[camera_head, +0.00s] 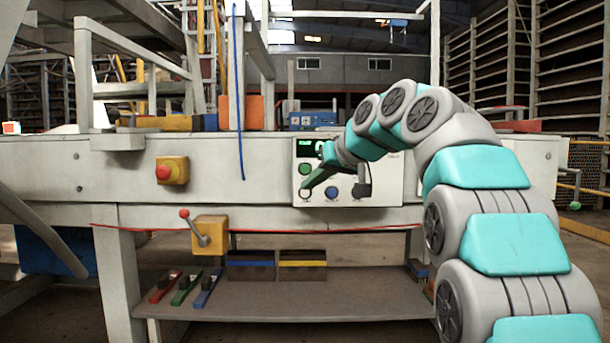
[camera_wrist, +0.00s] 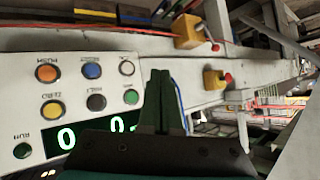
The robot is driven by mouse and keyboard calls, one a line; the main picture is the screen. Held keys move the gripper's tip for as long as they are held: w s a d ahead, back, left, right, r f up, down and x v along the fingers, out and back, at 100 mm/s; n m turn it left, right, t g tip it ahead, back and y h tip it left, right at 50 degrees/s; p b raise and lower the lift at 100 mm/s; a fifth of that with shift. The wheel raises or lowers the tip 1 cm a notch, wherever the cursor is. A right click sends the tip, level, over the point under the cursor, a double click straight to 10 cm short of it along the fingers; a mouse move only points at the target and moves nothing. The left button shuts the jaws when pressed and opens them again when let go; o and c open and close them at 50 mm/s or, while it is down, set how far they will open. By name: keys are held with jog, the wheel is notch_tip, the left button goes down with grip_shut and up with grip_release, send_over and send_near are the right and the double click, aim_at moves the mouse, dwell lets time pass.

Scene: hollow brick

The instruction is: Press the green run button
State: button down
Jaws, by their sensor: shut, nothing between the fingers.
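The control panel (camera_head: 384,186) is a white box face on the grey machine beam. In the wrist view it appears upside down, with the green button labelled RUN (camera_wrist: 22,150) at the lower left beside the digital display. A second green button (camera_wrist: 130,97) sits in the row of buttons and also shows in the head view (camera_head: 304,169). My gripper (camera_head: 306,192) is shut and empty, in front of the panel's lower left. In the wrist view its dark fingers (camera_wrist: 161,80) stand right of the second green button. My wrist hides part of the panel in the head view.
A red emergency button on a yellow box (camera_head: 171,171) and a red-knobbed lever (camera_head: 200,236) are to the left. A shelf (camera_head: 300,300) lies below.

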aim_at(308, 167)
jog(key=shift+w+a+r+n+t+y, duration=0.15)
jog(key=shift+w+a+r, duration=0.1)
jog(key=shift+r, duration=0.3)
jog(key=shift+w+a+r+n+t+y, duration=0.15)
jog(key=shift+w+r, duration=0.1)
jog(key=shift+r, duration=0.25)
jog(key=shift+w, duration=0.15)
jog(key=w+p, duration=0.5)
jog(key=w, duration=0.2)
jog(key=shift+r, duration=0.2)
jog(key=shift+w+f+p, duration=0.2)
jog(key=shift+w+p, duration=0.25)
jog(key=shift+w, duration=0.3)
jog(key=shift+w, duration=0.1)
dwell(0.7)
jog(key=shift+w+p, duration=0.35)
jog(key=shift+p, duration=0.05)
